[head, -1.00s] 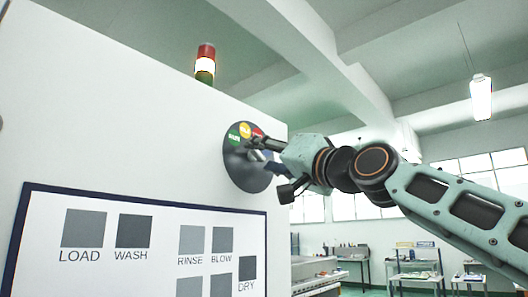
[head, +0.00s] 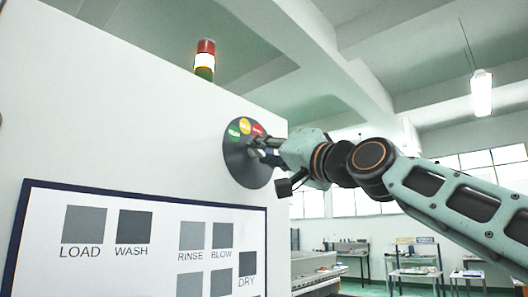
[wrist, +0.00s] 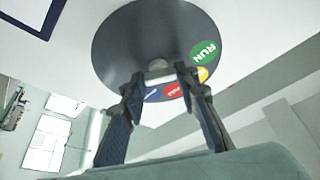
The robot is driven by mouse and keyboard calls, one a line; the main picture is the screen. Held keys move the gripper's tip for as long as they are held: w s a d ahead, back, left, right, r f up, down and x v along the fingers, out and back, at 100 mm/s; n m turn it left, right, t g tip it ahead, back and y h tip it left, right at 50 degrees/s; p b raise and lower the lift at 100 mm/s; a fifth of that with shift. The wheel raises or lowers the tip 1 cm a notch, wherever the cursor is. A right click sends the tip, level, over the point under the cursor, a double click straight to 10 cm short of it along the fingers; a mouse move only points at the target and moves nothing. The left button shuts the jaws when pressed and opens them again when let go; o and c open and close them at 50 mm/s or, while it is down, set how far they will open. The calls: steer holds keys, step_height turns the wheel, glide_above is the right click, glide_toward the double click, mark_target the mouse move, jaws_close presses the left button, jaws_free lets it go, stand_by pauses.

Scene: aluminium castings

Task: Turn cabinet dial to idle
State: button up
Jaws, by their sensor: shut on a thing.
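The cabinet dial is a round black disc (head: 238,165) on the upper right of the white cabinet front (head: 120,130). In the head view its rim shows a green label (head: 234,130), a yellow one (head: 245,127) and a red one (head: 257,129). The wrist view shows the disc (wrist: 120,45) with green "RUN" at right, then yellow, red and blue labels (wrist: 151,93) toward the gripper. My gripper (head: 262,147) is shut on the pale dial handle (wrist: 158,74) in front of the disc. The pointer's exact setting is unclear.
A framed panel (head: 150,189) with LOAD, WASH, RINSE, BLOW and DRY squares is below left of the dial. A red, white and green signal lamp (head: 205,60) stands above the cabinet. Benches (head: 412,272) stand far back right. Open room lies right of the cabinet.

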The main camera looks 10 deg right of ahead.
steer(key=shift+s+a+r+m+g+h+p, duration=0.15)
steer(key=shift+m+h+p, duration=0.55)
steer(key=shift+m, duration=0.8)
steer(key=shift+w+d+m+g+h+p, duration=0.15)
steer(key=shift+m+h+p, duration=0.5)
steer(key=shift+m, duration=0.85)
steer(key=shift+s+a+r+m+g+h+p, duration=0.15)
steer(key=shift+m+h+p, duration=0.5)
steer(key=shift+m, duration=0.85)
steer(key=shift+f, duration=0.1)
steer(key=o, duration=1.1)
steer(key=shift+o, duration=0.2)
steer(key=v, duration=1.2)
